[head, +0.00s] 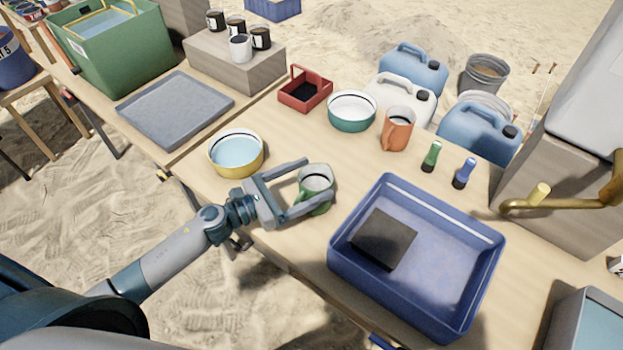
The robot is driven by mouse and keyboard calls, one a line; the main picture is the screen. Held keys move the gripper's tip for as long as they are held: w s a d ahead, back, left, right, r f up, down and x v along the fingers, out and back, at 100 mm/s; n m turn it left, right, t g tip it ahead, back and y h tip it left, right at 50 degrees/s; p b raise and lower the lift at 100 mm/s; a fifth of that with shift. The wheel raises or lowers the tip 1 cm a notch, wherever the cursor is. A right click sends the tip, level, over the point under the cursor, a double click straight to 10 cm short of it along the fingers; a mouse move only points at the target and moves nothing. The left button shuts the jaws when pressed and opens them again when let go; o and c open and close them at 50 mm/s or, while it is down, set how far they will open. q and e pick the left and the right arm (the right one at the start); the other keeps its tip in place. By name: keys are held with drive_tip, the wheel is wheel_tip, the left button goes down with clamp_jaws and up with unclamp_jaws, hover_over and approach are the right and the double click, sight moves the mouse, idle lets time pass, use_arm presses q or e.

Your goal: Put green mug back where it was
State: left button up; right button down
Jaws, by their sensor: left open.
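The green mug (316,184) stands upright on the wooden table in the middle of the head view, with a pale interior showing. My left gripper (314,181) comes in from the left with its two fingers spread, one on the far side and one on the near side of the mug. The fingers partly cover the mug, and I cannot tell whether they touch it. My right gripper is not in the view.
A yellow bowl (236,155) of water stands left of the gripper. A blue tray (347,264) holding a dark block (384,239) lies to the right. Behind are an orange mug (397,131), a green-and-white bowl (351,124), a red caddy (304,97) and a grey tray (175,108).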

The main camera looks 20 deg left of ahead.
use_arm(q)
drive_tip(key=b+v, duration=0.3)
drive_tip(key=v, duration=0.8)
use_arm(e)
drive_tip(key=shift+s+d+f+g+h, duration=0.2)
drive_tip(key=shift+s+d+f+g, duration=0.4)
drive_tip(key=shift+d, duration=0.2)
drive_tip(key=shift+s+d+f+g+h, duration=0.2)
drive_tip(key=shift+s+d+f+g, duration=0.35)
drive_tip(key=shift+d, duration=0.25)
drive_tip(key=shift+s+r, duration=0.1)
